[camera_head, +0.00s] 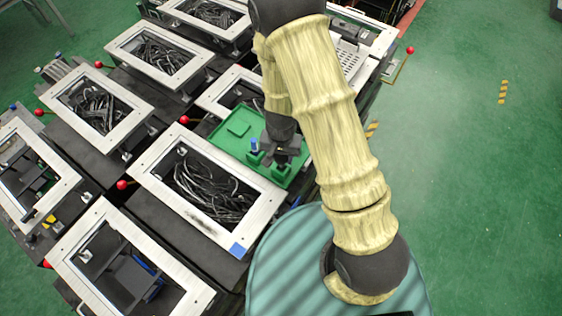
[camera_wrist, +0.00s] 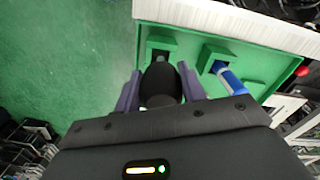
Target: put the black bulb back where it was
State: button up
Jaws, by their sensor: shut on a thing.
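A green board (camera_head: 239,129) with raised sockets lies among the fixtures in the head view; it also shows in the wrist view (camera_wrist: 262,68). A blue bulb (camera_head: 254,146) stands in one socket; it shows in the wrist view (camera_wrist: 229,78). My gripper (camera_head: 281,158) is over the board's right part. In the wrist view its purple fingers (camera_wrist: 160,91) are shut on the black bulb (camera_wrist: 160,80), one on each side. The bulb is close to the left green socket (camera_wrist: 163,43). I cannot tell whether it touches that socket.
White-framed fixtures with dark cables (camera_head: 212,187) stand around the board on the left and below. Red-knobbed levers (camera_head: 185,119) stick out between them. The green floor (camera_head: 480,170) on the right is clear.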

aim_at(281, 162)
jog(key=shift+s, duration=0.1)
jog(key=shift+f+p, duration=0.4)
jog(key=shift+f, duration=1.65)
jog(key=o, duration=0.7)
jog(key=shift+r, duration=0.2)
notch_tip(281, 162, up, 12)
jog(key=shift+f+b, duration=0.15)
jog(key=shift+b, duration=0.6)
